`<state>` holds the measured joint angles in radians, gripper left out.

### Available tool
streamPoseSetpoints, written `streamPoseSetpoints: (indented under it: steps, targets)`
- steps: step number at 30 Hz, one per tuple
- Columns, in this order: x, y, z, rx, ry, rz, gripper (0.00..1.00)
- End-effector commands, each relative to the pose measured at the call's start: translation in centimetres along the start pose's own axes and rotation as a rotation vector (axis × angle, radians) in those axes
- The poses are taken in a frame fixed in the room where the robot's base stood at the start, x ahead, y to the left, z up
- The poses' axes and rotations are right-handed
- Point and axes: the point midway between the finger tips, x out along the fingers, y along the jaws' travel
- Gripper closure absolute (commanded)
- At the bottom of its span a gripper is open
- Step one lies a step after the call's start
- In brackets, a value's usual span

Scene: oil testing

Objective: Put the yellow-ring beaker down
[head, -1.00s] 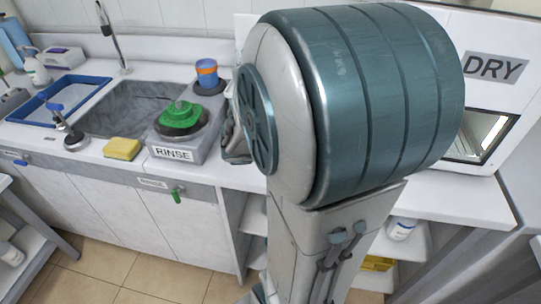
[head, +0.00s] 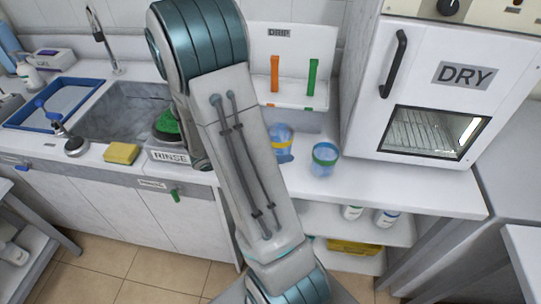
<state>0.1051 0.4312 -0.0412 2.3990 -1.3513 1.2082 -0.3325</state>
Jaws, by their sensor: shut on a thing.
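The yellow-ring beaker (head: 283,145), clear blue with a yellow band, shows at the right edge of my arm on the white counter area, below the DRIP rack. Its left side is partly covered by my arm, and I cannot tell whether its base touches the counter. My gripper is hidden behind my own arm link, so its jaws and their contact with the beaker do not show.
A green-ring beaker (head: 324,160) stands just right of the yellow-ring one. The DRIP rack (head: 290,92) holds orange and green strips behind. The DRY oven (head: 440,75) stands at right. The RINSE station (head: 169,155) is partly hidden; a yellow sponge (head: 121,153) lies left.

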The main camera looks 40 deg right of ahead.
Motion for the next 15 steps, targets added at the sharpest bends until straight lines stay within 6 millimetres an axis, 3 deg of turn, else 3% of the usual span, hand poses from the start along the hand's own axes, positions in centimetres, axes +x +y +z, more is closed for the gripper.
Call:
streamPoseSetpoints:
  steps: [6,15]
  targets:
    - [-0.5,1.8,-1.5,-0.001,0.0,-0.001,0.64]
    - [0.4,1.9,-3.9,-0.004,0.0,-0.002,0.64]
